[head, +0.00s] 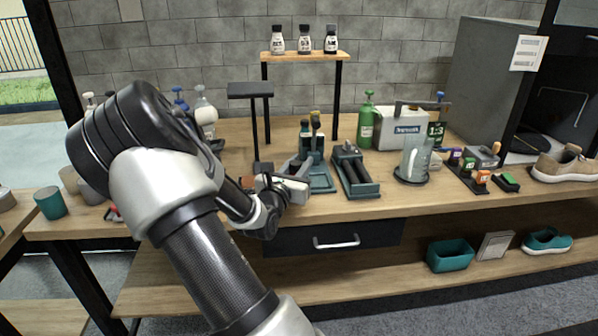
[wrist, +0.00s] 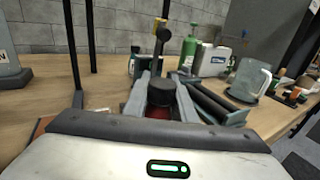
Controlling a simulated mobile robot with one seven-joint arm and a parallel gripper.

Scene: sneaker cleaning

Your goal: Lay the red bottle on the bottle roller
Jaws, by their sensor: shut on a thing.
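The red bottle (wrist: 158,112) shows in the wrist view between my gripper's fingers, with its black cap facing the camera and a little red below it. My gripper (head: 302,171) is shut on it; the fingers (wrist: 162,92) lie on either side of the cap. In the head view I cannot make out the bottle, as my gripper hides it. The bottle roller (head: 356,174), a dark frame with two parallel bars, lies on the table just right of my gripper. It also shows right of the fingers in the wrist view (wrist: 218,104). The bottle appears apart from it.
A green spray bottle (head: 366,122), a white case (head: 402,128) and a clear pitcher (head: 413,160) stand to the right. A tall black stand (head: 250,90) rises behind left. Bare table lies in front of the roller.

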